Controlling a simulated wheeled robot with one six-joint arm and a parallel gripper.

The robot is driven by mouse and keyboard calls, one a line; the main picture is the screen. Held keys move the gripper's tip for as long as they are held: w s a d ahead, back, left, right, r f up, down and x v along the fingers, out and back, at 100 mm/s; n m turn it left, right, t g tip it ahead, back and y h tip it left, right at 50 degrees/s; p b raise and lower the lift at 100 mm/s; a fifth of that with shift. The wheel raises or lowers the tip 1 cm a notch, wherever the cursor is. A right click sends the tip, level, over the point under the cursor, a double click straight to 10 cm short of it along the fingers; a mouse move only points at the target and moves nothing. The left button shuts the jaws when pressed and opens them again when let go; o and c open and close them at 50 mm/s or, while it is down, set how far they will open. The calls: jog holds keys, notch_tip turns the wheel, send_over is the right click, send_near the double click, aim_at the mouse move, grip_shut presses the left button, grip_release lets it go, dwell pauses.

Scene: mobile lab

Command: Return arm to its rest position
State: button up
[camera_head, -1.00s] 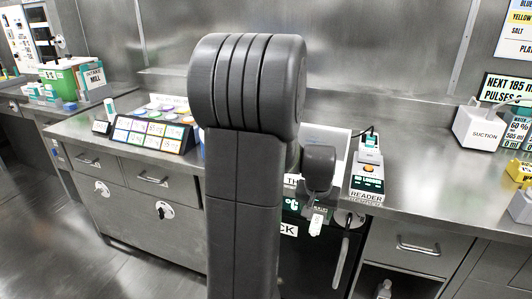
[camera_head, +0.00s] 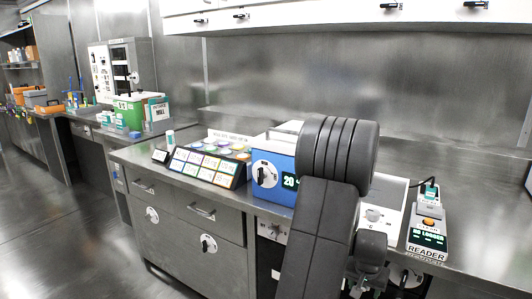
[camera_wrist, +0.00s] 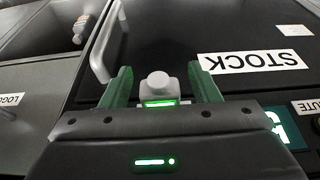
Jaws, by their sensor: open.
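My arm stands in front of the bench in the head view, folded, with its upper link leaning to the right. My gripper (camera_wrist: 161,76) shows in the wrist view with its two green fingers spread apart. A small white knob-topped piece with a green light (camera_wrist: 158,90) shows between the fingers; I cannot tell whether it is part of the gripper. Beyond the fingers is a dark cabinet front with an upside-down STOCK label (camera_wrist: 255,62). In the head view the gripper is mostly hidden by my arm.
On the steel bench are a card rack (camera_head: 205,167), a blue box with a dial (camera_head: 273,178) and a READER device (camera_head: 429,228). A green box (camera_head: 130,110) stands farther left. A cabinet handle (camera_wrist: 105,45) is close to my gripper. The floor at left is clear.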

jog(key=shift+w+d+r, duration=0.2)
jog(key=shift+w+r, duration=0.05)
jog(key=p+v, duration=0.3)
jog(key=v, duration=1)
jog(key=b+x, duration=0.3)
jog(key=x, duration=1)
jog(key=shift+f, duration=0.3)
jog(key=s+a, duration=0.4)
jog(key=s, duration=0.3)
jog(key=shift+a+b, duration=0.25)
jog(key=shift+b, duration=0.1)
jog(key=shift+s+f, duration=0.1)
